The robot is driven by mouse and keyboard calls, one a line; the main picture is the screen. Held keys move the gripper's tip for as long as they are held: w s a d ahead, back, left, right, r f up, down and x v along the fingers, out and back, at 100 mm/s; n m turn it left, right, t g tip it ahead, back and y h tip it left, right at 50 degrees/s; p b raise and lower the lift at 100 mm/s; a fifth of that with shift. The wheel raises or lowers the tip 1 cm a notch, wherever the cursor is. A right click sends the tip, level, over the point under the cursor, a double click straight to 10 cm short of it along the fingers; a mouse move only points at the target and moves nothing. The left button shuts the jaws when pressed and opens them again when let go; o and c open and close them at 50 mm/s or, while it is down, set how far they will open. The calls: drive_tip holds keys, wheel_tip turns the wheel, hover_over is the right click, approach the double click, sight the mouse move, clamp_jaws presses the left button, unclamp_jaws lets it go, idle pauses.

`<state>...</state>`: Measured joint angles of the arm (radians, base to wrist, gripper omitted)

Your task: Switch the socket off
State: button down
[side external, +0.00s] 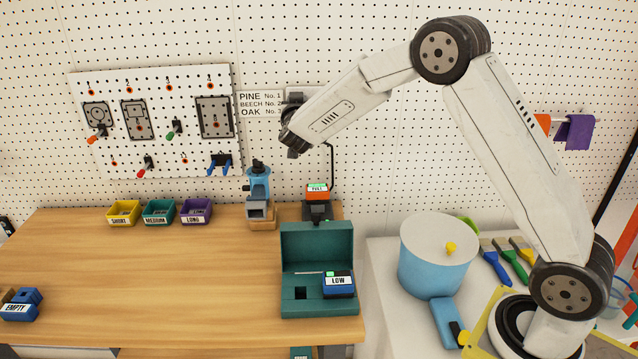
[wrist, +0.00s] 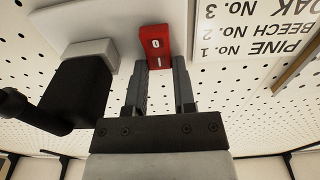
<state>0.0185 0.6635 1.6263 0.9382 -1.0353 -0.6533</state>
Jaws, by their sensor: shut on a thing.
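The red rocker switch (wrist: 154,45), marked 0 and I, shows at the top centre of the wrist view. My gripper (wrist: 160,66) is shut on it, with the fingertips at its lower end. Which way the rocker is tipped I cannot tell. The white socket plate (wrist: 110,20) is on the pegboard wall, with a black plug (wrist: 80,92) in it to the left of my fingers. In the side external view my wrist covers most of the socket, and the switch is hidden.
The wood-type sign (wrist: 255,40) hangs close beside the switch. Below the socket, a charger with an orange battery (side external: 317,190) marked FULL stands on the bench (side external: 130,260), behind an open green case (side external: 315,240) holding a battery marked LOW (side external: 339,284).

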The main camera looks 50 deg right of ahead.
drive_tip(key=shift+s+a+f+t+h, duration=0.1)
drive_tip(key=shift+f+t+h, duration=0.05)
drive_tip(key=shift+t+h, duration=0.35)
drive_tip(key=shift+s+f+t+h, duration=0.1)
drive_tip(key=shift+f+t+h, duration=0.05)
drive_tip(key=shift+t+h, duration=0.35)
drive_tip(key=shift+c, duration=2.2)
unclamp_jaws()
drive_tip(key=v, duration=0.7)
drive_tip(key=shift+s+a, duration=0.25)
drive_tip(key=shift+a, duration=0.05)
drive_tip(key=shift+f, duration=0.1)
